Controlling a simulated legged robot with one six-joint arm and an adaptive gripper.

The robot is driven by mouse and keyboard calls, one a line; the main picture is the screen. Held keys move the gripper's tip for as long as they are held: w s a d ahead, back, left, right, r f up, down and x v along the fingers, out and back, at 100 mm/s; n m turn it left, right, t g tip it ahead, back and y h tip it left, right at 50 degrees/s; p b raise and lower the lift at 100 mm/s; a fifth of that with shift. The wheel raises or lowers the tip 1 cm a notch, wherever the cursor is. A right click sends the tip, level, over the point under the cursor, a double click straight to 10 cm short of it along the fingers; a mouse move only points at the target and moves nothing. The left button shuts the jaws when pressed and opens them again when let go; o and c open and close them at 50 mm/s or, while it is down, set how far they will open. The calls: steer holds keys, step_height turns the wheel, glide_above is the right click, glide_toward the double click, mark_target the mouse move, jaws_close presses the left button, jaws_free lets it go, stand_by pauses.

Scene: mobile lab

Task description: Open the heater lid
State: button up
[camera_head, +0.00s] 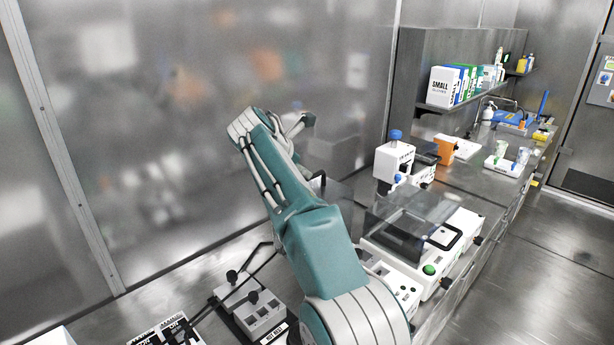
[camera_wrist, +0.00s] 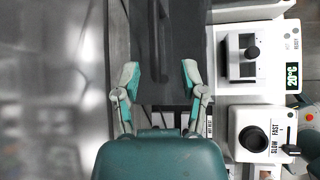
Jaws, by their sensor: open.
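In the wrist view, a white unit (camera_wrist: 222,72) with a green "20°C" display stands to the right of my gripper (camera_wrist: 160,77). A dark panel with a bar lies beyond and between the fingertips. In the head view my gripper (camera_head: 300,122) is raised near the metal wall, partly hidden by my arm. I cannot clearly match the heater there.
A block with black knobs (camera_head: 262,312) is at the front. A "SLOW FAST" unit (camera_wrist: 240,146) is at lower right.

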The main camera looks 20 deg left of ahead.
steer(key=v, duration=0.4)
steer(key=shift+s+r, duration=0.15)
steer(key=d+r+m+g, duration=0.15)
steer(key=d+m, duration=0.25)
steer(key=d, duration=0.4)
steer(key=d+r+m, duration=0.3)
steer(key=d, duration=0.6)
steer(key=s+d+m+g, duration=0.1)
steer(key=s+d+m, duration=0.25)
steer(key=d, duration=0.35)
steer(key=s+d+m, duration=0.2)
steer(key=d+m, duration=0.2)
steer(key=d, duration=0.2)
steer(key=s+d+f+m+y, duration=0.1)
steer(key=s+d+f+m, duration=0.7)
steer(key=s, duration=0.4)
steer(key=s+d+f+m, duration=0.8)
steer(key=s, duration=0.4)
steer(key=shift+s+d+g+y, duration=0.3)
steer(key=shift+d+g+y, duration=0.05)
steer(key=shift+g+y, duration=0.1)
